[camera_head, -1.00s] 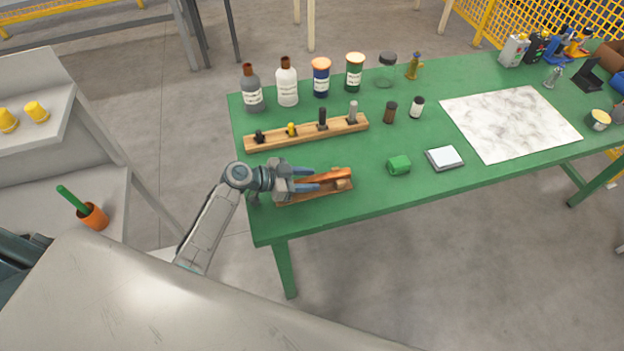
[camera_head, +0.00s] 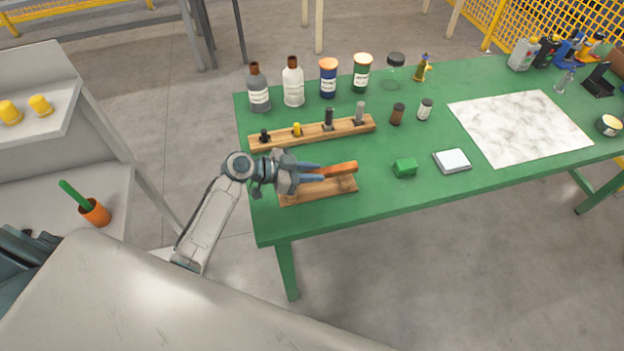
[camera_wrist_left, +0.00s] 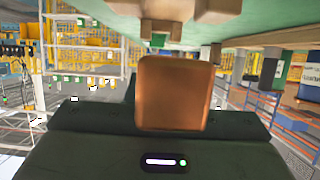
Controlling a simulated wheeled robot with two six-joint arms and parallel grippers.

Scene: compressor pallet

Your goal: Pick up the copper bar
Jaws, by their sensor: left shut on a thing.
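The copper bar (camera_head: 343,168) is orange-brown and sits between the fingers of my left gripper (camera_head: 312,172). The gripper is shut on it, and the bar appears held just above a wooden stand (camera_head: 318,191) on the green table. In the left wrist view the end of the copper bar (camera_wrist_left: 173,93) fills the middle, in front of the dark gripper body. The fingers hide part of the bar in the head view. My right gripper is not in view.
A wooden rack (camera_head: 312,133) with several small pegs stands just behind. Bottles and jars line the back of the green table (camera_head: 400,198). A green block (camera_head: 404,167) and a white-topped square pad (camera_head: 452,161) lie to the right. A marble slab (camera_head: 520,125) is farther right.

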